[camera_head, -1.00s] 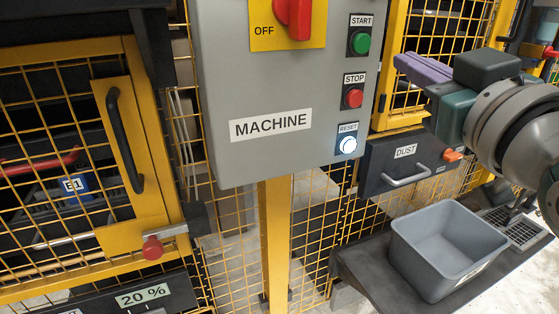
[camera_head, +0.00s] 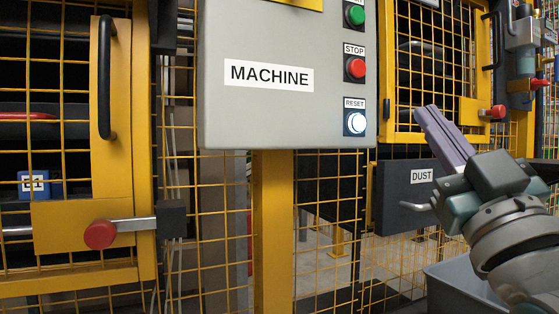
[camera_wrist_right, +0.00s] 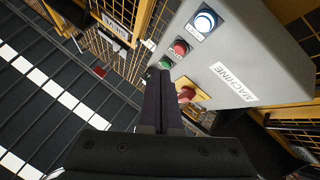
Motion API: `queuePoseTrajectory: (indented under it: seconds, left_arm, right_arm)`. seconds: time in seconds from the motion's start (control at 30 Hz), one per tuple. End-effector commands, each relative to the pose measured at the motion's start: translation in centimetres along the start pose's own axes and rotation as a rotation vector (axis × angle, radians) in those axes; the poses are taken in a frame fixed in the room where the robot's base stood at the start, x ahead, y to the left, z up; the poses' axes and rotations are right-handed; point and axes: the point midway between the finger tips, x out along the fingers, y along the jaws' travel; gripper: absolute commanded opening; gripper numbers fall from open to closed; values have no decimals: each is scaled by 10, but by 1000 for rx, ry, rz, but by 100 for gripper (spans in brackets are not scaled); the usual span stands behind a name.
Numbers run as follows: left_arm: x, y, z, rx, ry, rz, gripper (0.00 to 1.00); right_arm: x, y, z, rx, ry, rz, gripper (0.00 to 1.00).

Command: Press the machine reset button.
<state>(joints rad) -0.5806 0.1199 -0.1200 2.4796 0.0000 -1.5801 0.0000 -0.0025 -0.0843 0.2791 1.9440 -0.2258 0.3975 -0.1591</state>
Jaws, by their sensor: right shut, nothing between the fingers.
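The reset button (camera_head: 355,122) is a lit white round button under a RESET label, low on the right side of the grey machine panel (camera_head: 225,110). It also shows in the right wrist view (camera_wrist_right: 204,22), at the top. My right gripper (camera_head: 428,110) is shut and empty, with purple fingers pointing up and left. In the head view its tips are right of the reset button, apart from it. In the right wrist view the shut fingers (camera_wrist_right: 160,78) end just below the green start button (camera_wrist_right: 166,62) in the picture. My left gripper is not in view.
The red stop button (camera_head: 355,67) and green start button (camera_head: 355,15) sit above the reset button. A dark DUST drawer (camera_head: 400,190) with a handle is below right. A grey bin (camera_head: 450,285) stands under my right arm. Yellow mesh fencing surrounds the panel.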

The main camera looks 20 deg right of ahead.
Motion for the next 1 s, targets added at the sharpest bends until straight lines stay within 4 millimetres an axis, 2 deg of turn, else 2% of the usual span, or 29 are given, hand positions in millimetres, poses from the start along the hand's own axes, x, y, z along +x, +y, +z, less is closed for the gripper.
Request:
queuePoseTrajectory:
  seconds: [0.03, 0.57, 1.0]
  left_arm:
    - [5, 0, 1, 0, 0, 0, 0]
    - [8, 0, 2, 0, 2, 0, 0]
    - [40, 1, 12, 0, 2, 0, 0]
  right_arm:
    - [-3, -1, 3, -1, 6, 3, 0]
    - [2, -4, 6, -1, 10, 4, 0]
    - [42, -34, 36, -1, 12, 5, 0]
